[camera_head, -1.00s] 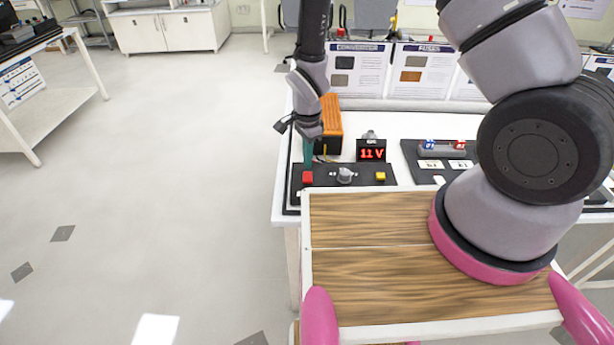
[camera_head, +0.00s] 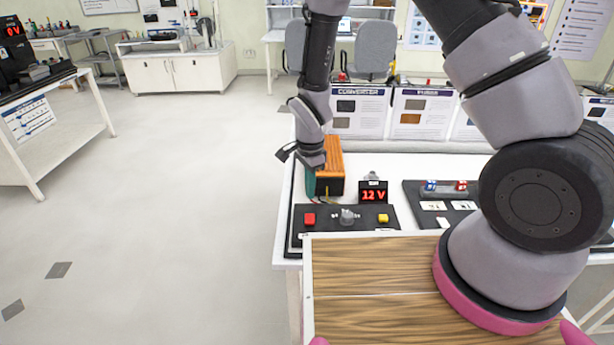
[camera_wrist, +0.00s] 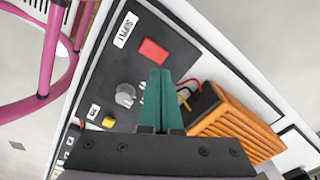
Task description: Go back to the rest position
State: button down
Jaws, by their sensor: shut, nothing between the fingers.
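My gripper (camera_head: 311,186) is above the black control panel (camera_head: 349,241), just left of the orange-ribbed box (camera_head: 335,155). Its teal fingers (camera_wrist: 158,98) are closed together and empty. In the wrist view they point down at the panel, between the red button (camera_wrist: 153,50) and the orange box (camera_wrist: 236,125). The fingertips look apart from the red button, which shows in the head view (camera_head: 309,218). My arm reaches down from the top of the head view.
A grey knob (camera_head: 347,217) and a yellow button (camera_head: 383,218) are on the panel. A display (camera_head: 373,192) reads 12 V. A second black panel (camera_head: 450,202) lies to the right. Posters (camera_head: 422,113) stand behind. The floor (camera_head: 170,220) on the left is open.

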jog(key=w+d+r+n+t+y, duration=0.15)
jog(key=d+r, duration=0.35)
jog(key=r, duration=0.8)
jog(key=w+d+r+n+t, duration=0.15)
jog(key=d+r, duration=0.35)
jog(key=r, duration=0.8)
jog(key=s+d+r+n+t, duration=0.2)
jog(key=s+d+r, duration=0.4)
jog(key=r, duration=0.3)
jog(key=s+d+r+n+t, duration=0.2)
jog(key=s+d+r+n, duration=0.1)
jog(key=s+d+r, duration=0.3)
jog(key=s+r, duration=0.2)
jog(key=s, duration=0.1)
jog(key=shift+d+r, duration=0.35)
jog(key=shift+d, duration=0.05)
jog(key=shift+s+y, duration=0.1)
jog(key=shift+y, duration=0.15)
